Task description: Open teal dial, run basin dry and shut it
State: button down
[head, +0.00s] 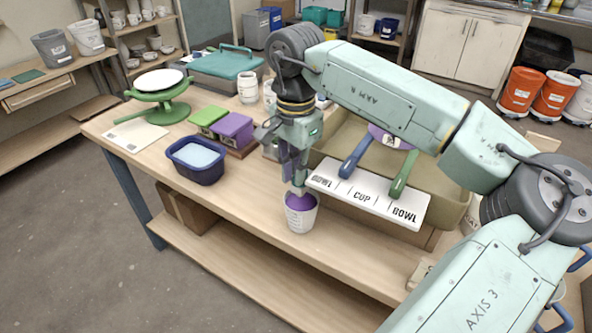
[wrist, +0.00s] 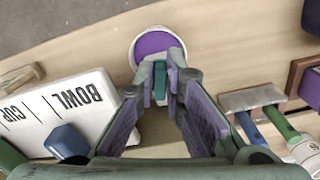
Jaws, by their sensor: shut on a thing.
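My gripper (head: 297,185) points down in front of the tan basin (head: 452,208). In the wrist view its fingertips (wrist: 160,82) are closed on a small teal piece (wrist: 160,80), which looks like the teal dial. I cannot tell how far it is turned. A white bucket (head: 301,220) stands upright below the fingertips, with purple glaze (wrist: 152,43) in it close to the rim. A purple patch (head: 388,137) shows inside the basin, partly behind my arm. The basin's floor and its outlet are mostly hidden, and I cannot see a flowing stream.
A white board (head: 365,194) lettered BOWL and CUP lies across the basin, with blue (head: 357,155) and green (head: 403,174) handles over it. A blue tub (head: 196,160), green block (head: 208,116) and purple block (head: 232,130) stand left. Bare tabletop (head: 250,185) lies between tub and bucket.

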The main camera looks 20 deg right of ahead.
jog(key=m+b, duration=0.2)
jog(key=m, duration=0.1)
jog(key=shift+w+f+b, duration=0.15)
jog(key=shift+w+b, duration=0.05)
jog(key=shift+b, duration=0.1)
jog(key=m+b, duration=0.2)
jog(key=m, duration=0.3)
jog(key=shift+w, duration=0.2)
jog(key=m+b, duration=0.1)
jog(key=m, duration=0.2)
jog(key=shift+w, duration=0.2)
jog(key=shift+w+d+r+m+b, duration=0.1)
jog(key=shift+m+b, duration=0.25)
jog(key=shift+m, duration=0.55)
jog(key=shift+d+r+m+b, duration=0.1)
jog(key=shift+m+b, duration=0.2)
jog(key=shift+m, duration=0.6)
jog(key=c, duration=2)
grip_release()
jog(key=shift+o, duration=0.2)
